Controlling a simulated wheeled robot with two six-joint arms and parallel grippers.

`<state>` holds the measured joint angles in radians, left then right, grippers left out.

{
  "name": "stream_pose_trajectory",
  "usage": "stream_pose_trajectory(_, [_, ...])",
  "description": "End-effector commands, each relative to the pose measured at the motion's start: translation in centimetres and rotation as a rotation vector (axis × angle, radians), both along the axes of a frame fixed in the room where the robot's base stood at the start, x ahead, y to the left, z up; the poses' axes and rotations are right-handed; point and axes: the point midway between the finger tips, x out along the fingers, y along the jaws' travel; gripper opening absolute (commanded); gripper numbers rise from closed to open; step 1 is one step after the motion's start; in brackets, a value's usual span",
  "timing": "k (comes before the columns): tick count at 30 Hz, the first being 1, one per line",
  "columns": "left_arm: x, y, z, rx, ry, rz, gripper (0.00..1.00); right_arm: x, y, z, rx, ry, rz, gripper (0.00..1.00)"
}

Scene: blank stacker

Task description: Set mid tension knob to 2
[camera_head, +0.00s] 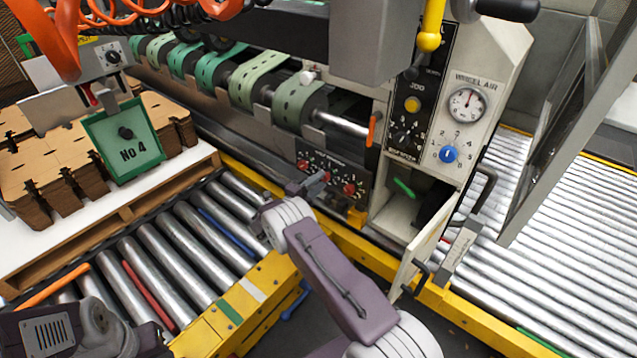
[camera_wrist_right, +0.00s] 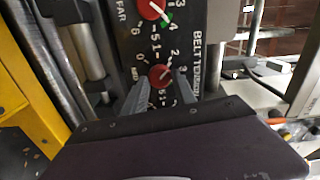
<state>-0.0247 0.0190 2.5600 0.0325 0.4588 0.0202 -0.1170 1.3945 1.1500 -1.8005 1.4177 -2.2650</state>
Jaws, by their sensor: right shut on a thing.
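The belt tension panel (camera_head: 330,172) is a dark plate with red knobs on the machine's lower front. In the right wrist view, the red mid knob (camera_wrist_right: 160,74) sits between the fingers of my right gripper (camera_wrist_right: 160,84), which is shut on it. Its white mark seems to point to the upper right, near the 2. The red far knob (camera_wrist_right: 152,9) is above it, clear of the fingers. The near knob is hidden there; a red knob (camera_head: 349,188) shows at the panel's right end in the head view. My left gripper is out of the head view.
A wheel air panel with a gauge (camera_head: 467,104) and blue knob (camera_head: 448,154) is to the right. Below it, a small cabinet door (camera_head: 421,250) hangs open near my right arm. Roller conveyors (camera_head: 180,250) and a yellow rail (camera_head: 372,246) lie in front.

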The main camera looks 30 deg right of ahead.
Motion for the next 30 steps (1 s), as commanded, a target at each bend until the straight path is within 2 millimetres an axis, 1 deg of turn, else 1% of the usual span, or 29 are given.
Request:
stream_pose_trajectory(15, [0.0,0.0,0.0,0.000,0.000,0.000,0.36,0.0,0.0,-0.2,-0.004,0.019,0.001,0.00])
stream_pose_trajectory(16, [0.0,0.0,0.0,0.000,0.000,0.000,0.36,0.0,0.0,-0.2,-0.004,0.019,0.001,0.38])
stream_pose_trajectory(18, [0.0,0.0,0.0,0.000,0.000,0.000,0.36,0.0,0.0,-0.1,-0.005,0.018,0.001,0.54])
stream_pose_trajectory(26, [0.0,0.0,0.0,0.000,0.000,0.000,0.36,0.0,0.0,-0.1,-0.006,0.016,0.000,0.54])
stream_pose_trajectory(28, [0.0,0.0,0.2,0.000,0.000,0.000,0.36,-0.1,0.3,0.0,-0.006,0.017,0.001,0.54])
stream_pose_trajectory(30, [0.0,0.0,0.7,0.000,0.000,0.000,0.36,-0.4,1.3,0.2,-0.006,0.018,0.004,0.54])
